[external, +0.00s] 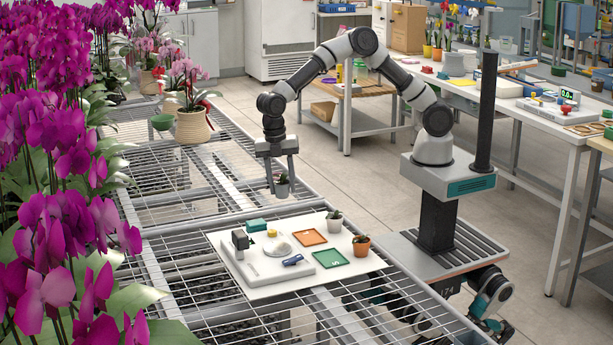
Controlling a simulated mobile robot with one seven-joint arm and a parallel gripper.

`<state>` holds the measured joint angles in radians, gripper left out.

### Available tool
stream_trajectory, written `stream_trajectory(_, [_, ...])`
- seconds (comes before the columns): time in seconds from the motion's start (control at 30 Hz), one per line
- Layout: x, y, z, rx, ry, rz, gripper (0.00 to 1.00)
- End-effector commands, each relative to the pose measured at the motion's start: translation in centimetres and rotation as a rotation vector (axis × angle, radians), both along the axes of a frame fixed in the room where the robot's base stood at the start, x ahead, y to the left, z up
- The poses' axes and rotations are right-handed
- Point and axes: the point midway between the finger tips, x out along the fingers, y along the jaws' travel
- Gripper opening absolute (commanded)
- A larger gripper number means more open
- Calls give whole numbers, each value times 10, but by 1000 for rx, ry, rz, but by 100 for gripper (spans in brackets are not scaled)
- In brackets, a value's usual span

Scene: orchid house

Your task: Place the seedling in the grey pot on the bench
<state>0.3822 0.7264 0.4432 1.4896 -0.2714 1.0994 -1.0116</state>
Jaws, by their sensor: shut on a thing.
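My gripper (282,179) is shut on a small grey pot (282,190) with a dark green seedling (283,179) in it. It holds the pot upright in the air, above and behind the white board (372,265) on the wire-mesh bench (230,203). The fingers partly hide the seedling. A pale grey pot with a plant (335,224) stands at the board's right side. An orange-brown pot with a plant (361,248) stands in front of it.
The board also bears an orange tray (310,238), a green tray (332,260), a teal box (256,225), a white dish (278,248) and a blue tool (293,260). Magenta orchids (60,150) crowd the left. Bare mesh lies behind the board.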

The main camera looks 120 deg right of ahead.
Motion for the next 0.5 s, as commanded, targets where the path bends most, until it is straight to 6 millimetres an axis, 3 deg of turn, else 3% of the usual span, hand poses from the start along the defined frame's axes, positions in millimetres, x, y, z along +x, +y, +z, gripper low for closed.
stream_trajectory(0.03, [7, -22, -3, 1, -1, -177, 17])
stream_trajectory(0.2, [22, -90, -2, 1, -2, -795, 17])
stream_trajectory(0.5, [26, -207, 1, 1, -2, -1798, 17])
